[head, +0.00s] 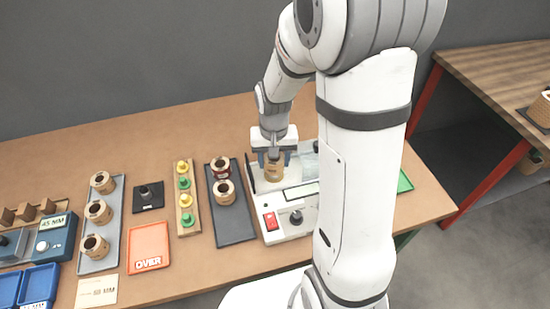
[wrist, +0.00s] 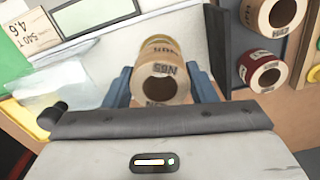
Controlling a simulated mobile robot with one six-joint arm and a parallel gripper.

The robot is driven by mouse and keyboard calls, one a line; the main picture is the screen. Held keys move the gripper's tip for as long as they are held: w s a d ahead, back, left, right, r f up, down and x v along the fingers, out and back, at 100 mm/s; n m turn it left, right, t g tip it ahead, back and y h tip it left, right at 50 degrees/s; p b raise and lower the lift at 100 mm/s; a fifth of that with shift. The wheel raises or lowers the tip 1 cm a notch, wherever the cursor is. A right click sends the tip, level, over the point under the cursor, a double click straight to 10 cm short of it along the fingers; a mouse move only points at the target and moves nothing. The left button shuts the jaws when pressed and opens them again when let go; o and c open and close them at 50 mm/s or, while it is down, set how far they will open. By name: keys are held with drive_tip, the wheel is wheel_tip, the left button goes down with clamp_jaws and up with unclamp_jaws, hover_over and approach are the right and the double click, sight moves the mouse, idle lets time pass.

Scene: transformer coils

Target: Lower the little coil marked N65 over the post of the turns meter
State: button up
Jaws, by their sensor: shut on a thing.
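The N65 coil (wrist: 160,84) is a small tan ring with an open bore and dark lettering, held between the blue fingers of my gripper (wrist: 163,88) in the wrist view. In the head view my gripper (head: 273,160) points down with the coil (head: 273,172) between its fingers, over the back left part of the turns meter (head: 272,238). The meter is a pale box with a red switch, a black knob and a display window. I cannot make out its post, nor whether the coil touches it. My arm covers the meter's right part.
A dark tray (head: 236,232) with two coils stands just left of the meter. Further left are a wooden strip (head: 182,168) with yellow and green pegs, a black block (head: 148,205), an orange OVER tray (head: 149,238) and a grey tray (head: 112,247) with three coils.

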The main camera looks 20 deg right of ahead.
drive_tip(key=shift+f, duration=0.1)
idle(0.3)
drive_tip(key=shift+f+b, duration=1.3)
drive_tip(key=shift+f, duration=0.2)
drive_tip(key=o, duration=1.5)
drive_tip(key=shift+r, duration=0.1)
drive_tip(key=shift+r, duration=0.15)
drive_tip(key=shift+r+p, duration=2.95)
drive_tip(key=shift+r, duration=0.75)
drive_tip(key=shift+r, duration=0.1)
